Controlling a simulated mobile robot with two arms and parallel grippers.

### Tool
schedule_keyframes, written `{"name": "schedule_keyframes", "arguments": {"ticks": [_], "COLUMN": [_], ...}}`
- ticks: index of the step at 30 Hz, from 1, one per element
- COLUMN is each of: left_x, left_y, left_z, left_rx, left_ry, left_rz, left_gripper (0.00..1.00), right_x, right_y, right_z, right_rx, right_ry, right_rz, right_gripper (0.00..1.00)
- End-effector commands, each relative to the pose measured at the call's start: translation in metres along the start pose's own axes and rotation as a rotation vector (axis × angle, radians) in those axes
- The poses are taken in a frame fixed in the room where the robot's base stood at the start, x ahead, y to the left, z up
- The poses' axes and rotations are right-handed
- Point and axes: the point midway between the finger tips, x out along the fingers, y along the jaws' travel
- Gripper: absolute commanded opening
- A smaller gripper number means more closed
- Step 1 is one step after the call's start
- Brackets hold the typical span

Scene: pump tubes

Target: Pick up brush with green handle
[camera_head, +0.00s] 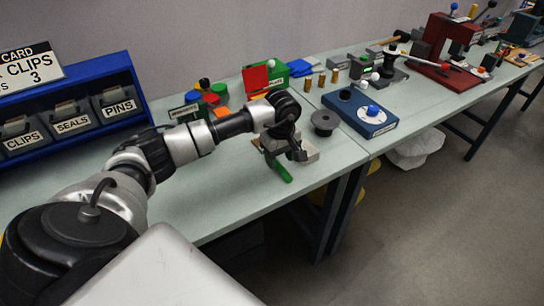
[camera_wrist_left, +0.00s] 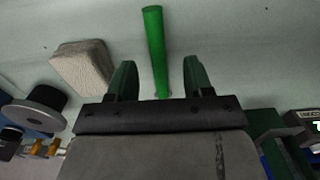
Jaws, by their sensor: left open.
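The brush's green handle (camera_head: 283,172) lies on the pale table near its front edge, just below my left gripper (camera_head: 290,150) in the head view. In the left wrist view the green handle (camera_wrist_left: 155,45) runs lengthwise between the two dark fingers of my left gripper (camera_wrist_left: 160,68). The fingers are apart, with a gap on both sides of the handle. I cannot tell the height of the fingers over the table. The brush head is hidden behind the gripper body. My right gripper is not in view.
A light grey block (camera_wrist_left: 82,64) lies beside the gripper, and a dark round knob-like part (camera_head: 324,122) stands to its right. A blue box with knobs (camera_head: 360,112) is further right. Blue bins (camera_head: 75,105) stand at left. Table in front of the bins is clear.

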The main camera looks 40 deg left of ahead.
Motion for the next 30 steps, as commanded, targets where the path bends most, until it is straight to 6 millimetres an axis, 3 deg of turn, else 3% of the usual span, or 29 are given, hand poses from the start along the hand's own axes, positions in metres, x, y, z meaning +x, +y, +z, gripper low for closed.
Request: {"name": "schedule_keyframes", "arguments": {"ticks": [7, 15, 25, 30], "left_x": [0.032, 0.035, 0.035, 0.035], "left_y": [0.002, 0.003, 0.003, 0.003], "left_z": [-0.003, -0.003, -0.003, -0.003], "left_rx": [0.0, 0.0, 0.0, 0.0], "left_ry": [-0.003, 0.0, -0.001, -0.001], "left_rz": [-0.002, 0.001, 0.001, 0.001], "left_gripper": [0.51, 0.51, 0.01, 0.0], "right_x": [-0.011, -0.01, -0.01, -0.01], "right_y": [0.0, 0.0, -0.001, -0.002], "right_z": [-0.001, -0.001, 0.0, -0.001], "right_rx": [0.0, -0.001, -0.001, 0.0], "right_ry": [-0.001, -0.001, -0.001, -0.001], "right_rz": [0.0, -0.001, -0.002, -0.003], "right_gripper": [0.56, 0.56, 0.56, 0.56]}}
